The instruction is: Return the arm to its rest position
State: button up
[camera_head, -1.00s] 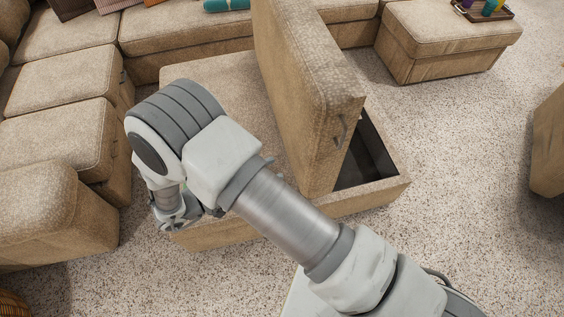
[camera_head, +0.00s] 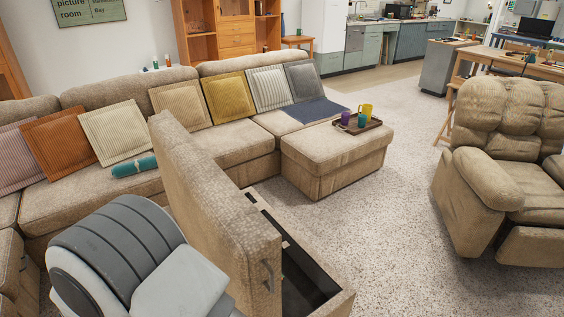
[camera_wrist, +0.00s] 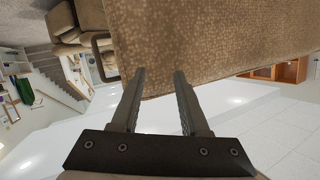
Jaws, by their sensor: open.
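My gripper (camera_wrist: 159,88) shows in the wrist view with its two fingers apart and nothing between them. The tan upholstered lid (camera_wrist: 205,40) of the storage ottoman lies just beyond the fingertips in that view; I cannot tell whether they touch it. In the head view my arm (camera_head: 135,260) is at the lower left and the gripper itself is out of sight. The ottoman's lid (camera_head: 215,215) stands raised, with a handle near its right end. The dark open compartment (camera_head: 300,278) shows to its right.
A sectional sofa (camera_head: 235,143) with several cushions runs behind the ottoman. A footrest (camera_head: 335,158) carries a tray (camera_head: 374,126) with cups. A recliner (camera_head: 475,190) stands at the right. The speckled floor (camera_head: 400,230) between them is clear.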

jog(key=w+d+r+n+y+p, duration=0.15)
jog(key=w+r+y, duration=0.45)
jog(key=r, duration=0.6)
jog(key=w+d+r+n+y+p, duration=0.15)
jog(key=w+r+y, duration=0.25)
jog(key=w+r, duration=0.55)
jog(key=s+d+r+n+g+y+p, duration=0.2)
jog(key=s+d+r+n, duration=0.25)
jog(key=d+r, duration=0.45)
jog(key=s+d+n+g+h+p, duration=0.1)
jog(key=s+d+g+h, duration=0.3)
jog(key=s+d, duration=1.8)
jog(key=shift+g+h+p, duration=0.4)
jog(key=shift+g+p, duration=0.1)
jog(key=shift+p, duration=0.1)
